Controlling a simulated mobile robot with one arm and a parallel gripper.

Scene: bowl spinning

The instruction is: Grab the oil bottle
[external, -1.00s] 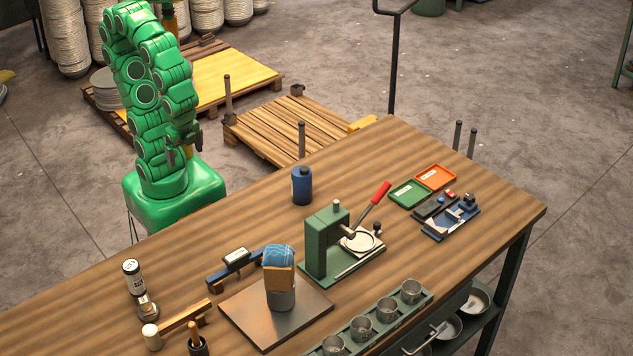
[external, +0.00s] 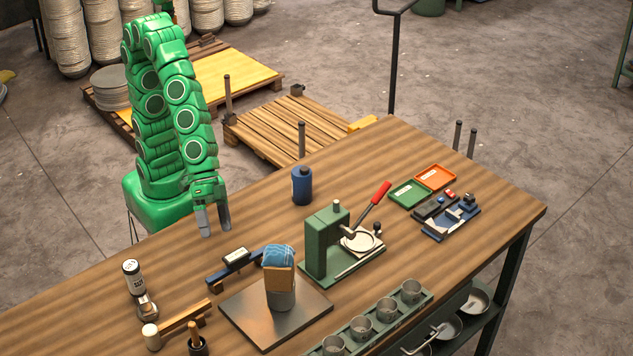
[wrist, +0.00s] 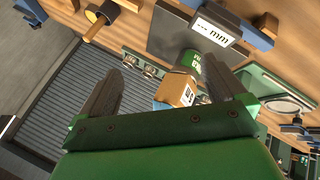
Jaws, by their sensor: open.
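I cannot read clearly which one is the oil bottle. My gripper (external: 214,222) is over the bench's back edge, fingers pointing down, between the two bottles and apart from both. It is open and empty; its two spread fingers also show in the wrist view (wrist: 165,78). Neither bottle can be made out in the wrist view.
A digital gauge (external: 236,257) lies just in front of my gripper. A green press with a red handle (external: 325,250) stands right of that. Bench left of the blue bottle is clear.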

